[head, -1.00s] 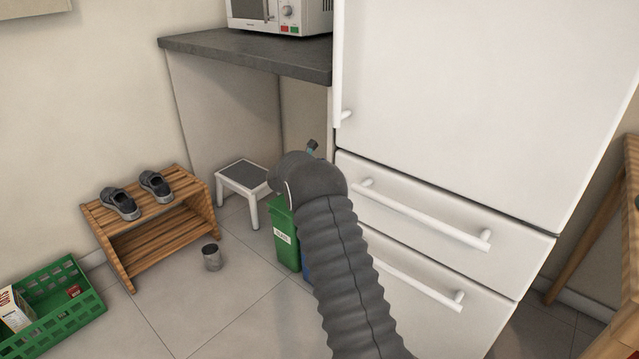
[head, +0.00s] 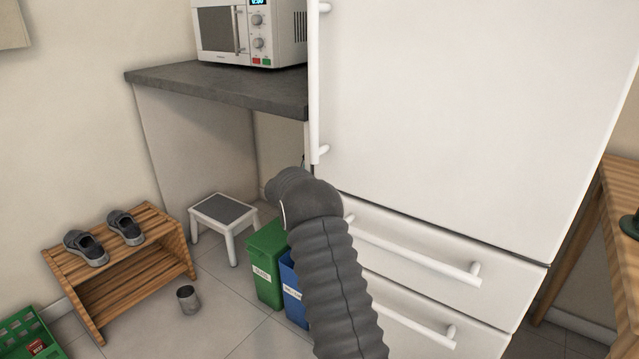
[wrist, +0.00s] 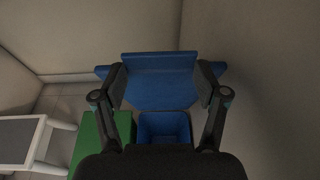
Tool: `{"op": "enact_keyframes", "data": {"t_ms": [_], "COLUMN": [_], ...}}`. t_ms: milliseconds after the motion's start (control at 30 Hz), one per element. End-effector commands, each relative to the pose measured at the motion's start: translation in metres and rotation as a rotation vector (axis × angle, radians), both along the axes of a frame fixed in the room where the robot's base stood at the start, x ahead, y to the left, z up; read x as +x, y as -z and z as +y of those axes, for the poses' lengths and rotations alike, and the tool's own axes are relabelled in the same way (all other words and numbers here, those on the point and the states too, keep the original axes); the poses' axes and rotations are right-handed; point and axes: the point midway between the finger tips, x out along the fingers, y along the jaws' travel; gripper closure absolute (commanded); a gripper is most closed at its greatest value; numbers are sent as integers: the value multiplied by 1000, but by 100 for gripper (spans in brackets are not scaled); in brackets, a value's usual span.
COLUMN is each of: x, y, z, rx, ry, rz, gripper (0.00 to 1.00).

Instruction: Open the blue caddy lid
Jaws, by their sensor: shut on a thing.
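The blue caddy (head: 291,290) stands on the floor beside the fridge, right of a green caddy (head: 264,270), and is partly hidden behind my sleeved arm in the head view. In the wrist view its lid (wrist: 160,92) is raised, and the open inside of the caddy (wrist: 163,127) shows below it. My gripper (wrist: 160,84) has one finger at each side of the blue lid and is shut on it. My fingers are hidden behind my arm in the head view.
The white fridge (head: 440,120) with drawer handles rises close on the right. A grey cup (head: 188,300) and a wooden shoe rack (head: 130,275) are to the left. A counter (head: 220,85) with a microwave is above.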

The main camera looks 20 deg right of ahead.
Motion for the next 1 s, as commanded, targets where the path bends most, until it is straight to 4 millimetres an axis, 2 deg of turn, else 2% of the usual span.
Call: {"op": "enact_keyframes", "data": {"t_ms": [33,133,167,233,267,667,767,1000], "x": [1,2,2,1,1,0,-4,-25], "y": [-8,-9,-9,-9,-8,-6,-9,-22], "z": [0,0,0,0,0,5,13,52], "rx": [-6,-7,-8,-7,-7,-3,-4,-3], "ry": [-2,-2,-2,-1,-1,-2,-4,-6], "rz": [-9,-10,-11,-10,-9,-5,-5,-6], "gripper": [90,90,23,5,2,2,2,2]}}
